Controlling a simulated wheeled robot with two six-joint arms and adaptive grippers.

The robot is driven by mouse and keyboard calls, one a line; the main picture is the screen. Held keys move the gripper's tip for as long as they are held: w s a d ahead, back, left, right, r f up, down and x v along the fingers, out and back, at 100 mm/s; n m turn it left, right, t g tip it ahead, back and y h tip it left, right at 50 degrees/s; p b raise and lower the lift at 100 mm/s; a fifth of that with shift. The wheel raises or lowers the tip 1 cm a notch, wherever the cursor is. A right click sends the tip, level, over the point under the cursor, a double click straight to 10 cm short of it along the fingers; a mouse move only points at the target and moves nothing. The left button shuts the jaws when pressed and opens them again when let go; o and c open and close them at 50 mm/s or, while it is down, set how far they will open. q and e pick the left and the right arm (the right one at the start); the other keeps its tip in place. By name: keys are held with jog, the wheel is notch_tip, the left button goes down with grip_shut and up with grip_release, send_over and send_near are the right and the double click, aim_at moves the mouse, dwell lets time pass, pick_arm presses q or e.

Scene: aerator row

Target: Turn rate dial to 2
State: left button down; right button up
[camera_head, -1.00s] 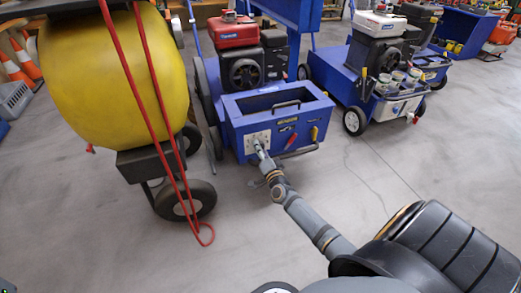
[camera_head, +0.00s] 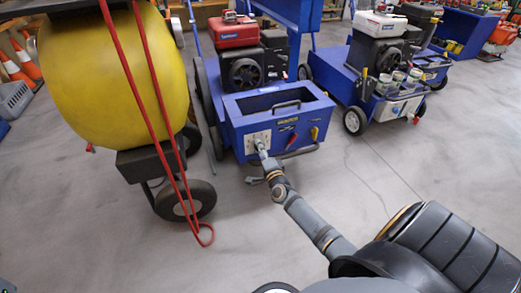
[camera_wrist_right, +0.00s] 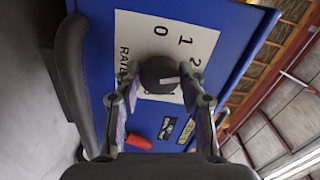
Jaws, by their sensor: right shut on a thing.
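The rate dial (camera_wrist_right: 158,72) is a round black knob with a white pointer mark, on a white plate (camera_wrist_right: 135,30) with printed numbers. My right gripper (camera_head: 261,149) reaches the plate on the front of the blue machine (camera_head: 236,113). In the right wrist view its fingers (camera_wrist_right: 162,84) are closed on either side of the dial. The pointer points right, roughly toward the 2; I cannot tell if it lines up exactly. The 0 and 1 show above the dial. Part of the plate below is hidden by the fingers. My left gripper is not in view.
A red lever (camera_wrist_right: 138,141) sits near the dial. A yellow tank (camera_head: 110,75) on wheels with a hanging red hose (camera_head: 160,130) stands left. A second blue cart (camera_head: 345,75) stands right. The floor in front is clear.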

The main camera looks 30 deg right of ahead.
jog(key=shift+f, duration=0.1)
jog(key=o, duration=1.1)
jog(key=v, duration=1.2)
